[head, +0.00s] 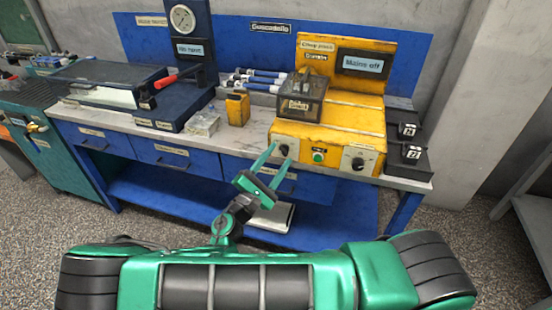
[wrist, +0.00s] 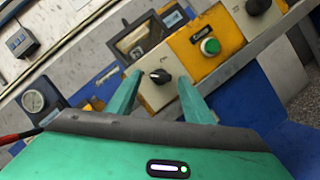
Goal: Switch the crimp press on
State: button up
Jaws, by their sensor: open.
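The yellow crimp press (head: 330,118) stands on the right part of the bench. Its display (head: 363,64) reads "Mains off". Its front has a black rotary knob on a pale plate at left (head: 284,150), a green button (head: 319,156) in the middle and another black knob (head: 357,163) at right. My gripper (head: 268,168) is open and empty in front of the left knob. In the wrist view, the left knob (wrist: 160,76) shows between my two green fingers (wrist: 158,86), with the green button (wrist: 210,46) to its right. Contact with the knob cannot be told.
Floor in front is free.

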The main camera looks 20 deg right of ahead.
jog(key=shift+w+d+r, duration=0.1)
jog(key=shift+w+d, duration=0.1)
jog(key=shift+d, duration=0.1)
jog(key=c, duration=1)
jog(key=shift+c, duration=0.2)
